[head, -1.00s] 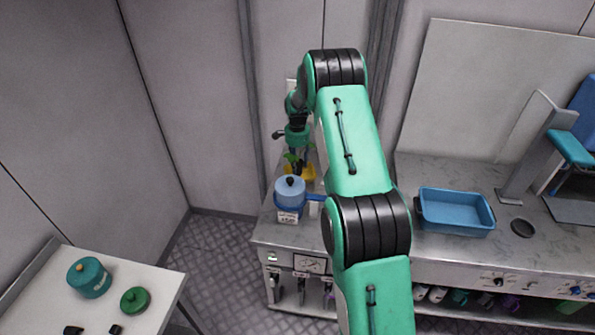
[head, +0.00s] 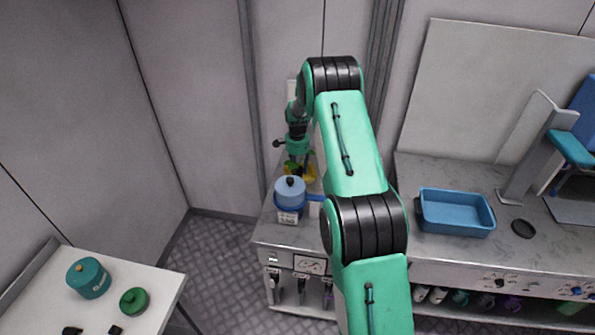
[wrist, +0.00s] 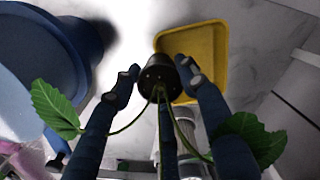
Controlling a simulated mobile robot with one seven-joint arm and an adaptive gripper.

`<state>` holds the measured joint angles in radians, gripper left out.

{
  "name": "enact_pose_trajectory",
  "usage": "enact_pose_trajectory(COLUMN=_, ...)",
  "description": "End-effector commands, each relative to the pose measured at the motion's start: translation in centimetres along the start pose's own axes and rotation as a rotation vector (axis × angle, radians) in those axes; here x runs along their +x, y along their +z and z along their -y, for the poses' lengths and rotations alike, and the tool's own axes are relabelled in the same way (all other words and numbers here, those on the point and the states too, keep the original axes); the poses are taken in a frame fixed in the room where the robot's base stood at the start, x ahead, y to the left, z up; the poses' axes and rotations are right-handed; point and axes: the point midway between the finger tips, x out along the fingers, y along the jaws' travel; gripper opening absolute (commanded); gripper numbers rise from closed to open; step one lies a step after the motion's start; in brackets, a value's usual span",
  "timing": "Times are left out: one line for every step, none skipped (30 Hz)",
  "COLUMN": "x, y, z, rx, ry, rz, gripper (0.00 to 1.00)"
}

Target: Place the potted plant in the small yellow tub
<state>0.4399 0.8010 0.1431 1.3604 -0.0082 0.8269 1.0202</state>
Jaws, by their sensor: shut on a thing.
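My gripper (wrist: 157,76) is shut on the potted plant, with its fingers around the small dark pot (wrist: 160,68). Green stems and leaves (wrist: 55,110) spread toward the wrist camera. The small yellow tub (wrist: 215,52) lies beyond the pot on the grey surface. In the wrist view the pot overlaps the tub's lower left edge; its exact height above the tub is unclear. In the head view my gripper (head: 297,164) is at the yellow tub (head: 313,172), behind the blue pot, which partly hides both.
A blue lidded pot (head: 289,192) stands close in front of the tub and shows large at left in the wrist view (wrist: 40,60). A blue tray (head: 456,212) sits farther right on the counter. A wall is close behind.

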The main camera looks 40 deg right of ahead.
Motion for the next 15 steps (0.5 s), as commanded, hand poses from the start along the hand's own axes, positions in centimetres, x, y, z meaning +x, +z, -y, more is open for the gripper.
enact_pose_trajectory(x=-0.02, y=-0.01, z=0.01, rx=0.000, ry=0.000, rz=0.000, gripper=0.15)
enact_pose_trajectory(x=0.00, y=0.00, z=0.01, rx=0.000, ry=0.000, rz=0.000, gripper=0.15)
enact_pose_trajectory(x=0.05, y=0.00, z=0.00, rx=0.000, ry=0.000, rz=0.000, gripper=0.15)
enact_pose_trajectory(x=0.12, y=0.00, z=0.00, rx=0.000, ry=0.000, rz=0.000, gripper=0.15)
enact_pose_trajectory(x=0.20, y=0.01, z=0.00, rx=0.000, ry=0.000, rz=0.000, gripper=0.15)
enact_pose_trajectory(x=0.31, y=0.01, z=0.00, rx=0.000, ry=0.000, rz=0.000, gripper=0.15)
enact_pose_trajectory(x=0.35, y=0.01, z=-0.01, rx=0.000, ry=0.000, rz=0.000, gripper=0.45)
enact_pose_trajectory(x=0.31, y=0.01, z=-0.01, rx=0.000, ry=0.000, rz=0.000, gripper=0.51)
enact_pose_trajectory(x=0.30, y=0.01, z=-0.01, rx=0.000, ry=0.000, rz=0.000, gripper=0.59)
enact_pose_trajectory(x=0.30, y=0.01, z=-0.01, rx=0.000, ry=0.000, rz=0.000, gripper=0.62)
enact_pose_trajectory(x=0.29, y=0.01, z=-0.01, rx=0.000, ry=0.000, rz=0.000, gripper=0.62)
enact_pose_trajectory(x=0.29, y=0.01, z=-0.01, rx=0.000, ry=0.000, rz=0.000, gripper=0.62)
enact_pose_trajectory(x=0.29, y=0.01, z=-0.01, rx=0.000, ry=0.000, rz=0.000, gripper=0.62)
enact_pose_trajectory(x=0.29, y=0.01, z=-0.01, rx=0.000, ry=0.000, rz=0.000, gripper=0.62)
enact_pose_trajectory(x=0.29, y=0.01, z=-0.01, rx=0.000, ry=0.000, rz=0.000, gripper=0.62)
